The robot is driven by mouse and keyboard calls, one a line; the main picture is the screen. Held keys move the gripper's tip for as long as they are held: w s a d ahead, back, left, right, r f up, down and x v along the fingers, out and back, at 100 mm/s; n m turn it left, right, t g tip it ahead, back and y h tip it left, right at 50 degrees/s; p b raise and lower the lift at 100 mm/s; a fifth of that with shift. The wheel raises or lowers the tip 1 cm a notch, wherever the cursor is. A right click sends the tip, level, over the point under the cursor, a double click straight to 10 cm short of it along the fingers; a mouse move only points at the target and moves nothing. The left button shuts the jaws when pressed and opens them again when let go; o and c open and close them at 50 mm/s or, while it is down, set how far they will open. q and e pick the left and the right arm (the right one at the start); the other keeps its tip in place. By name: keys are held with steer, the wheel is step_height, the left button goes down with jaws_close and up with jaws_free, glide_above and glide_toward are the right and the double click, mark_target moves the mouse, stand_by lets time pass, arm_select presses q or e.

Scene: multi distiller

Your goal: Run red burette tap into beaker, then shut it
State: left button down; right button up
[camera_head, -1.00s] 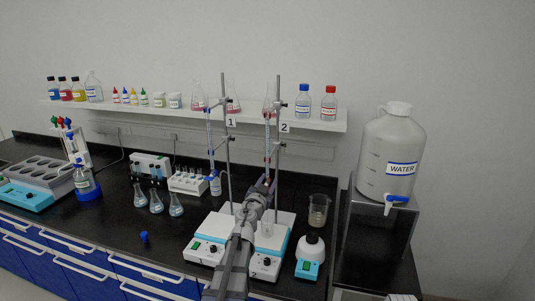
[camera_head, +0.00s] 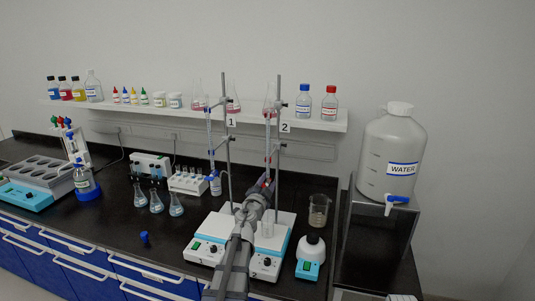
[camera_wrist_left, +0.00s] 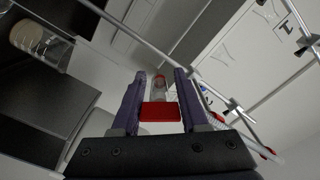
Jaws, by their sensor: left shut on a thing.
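My left gripper (camera_head: 264,184) is shut on the red tap at the lower end of burette 2 (camera_head: 267,145). In the left wrist view the red tap (camera_wrist_left: 159,111) lies between the two fingers (camera_wrist_left: 158,100). The burette tip is hidden by the gripper, so I cannot see whether liquid runs. My right gripper is not in view.
Burette 1 with a blue tap (camera_head: 210,150) stands to the left on its own stand. A larger beaker (camera_head: 319,210) and a small white-topped device (camera_head: 311,256) are to the right. Several flasks (camera_head: 157,203) stand at left. The water tank (camera_head: 392,150) is far right.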

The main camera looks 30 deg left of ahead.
arm_select(q)
steer(key=shift+w+m, duration=0.1)
steer(key=shift+m, duration=0.3)
steer(key=m, duration=0.3)
steer(key=shift+w+a, duration=0.1)
steer(key=shift+a, duration=0.05)
steer(key=m, duration=0.3)
steer(key=shift+w+a+r, duration=0.1)
steer(key=shift+m, duration=0.3)
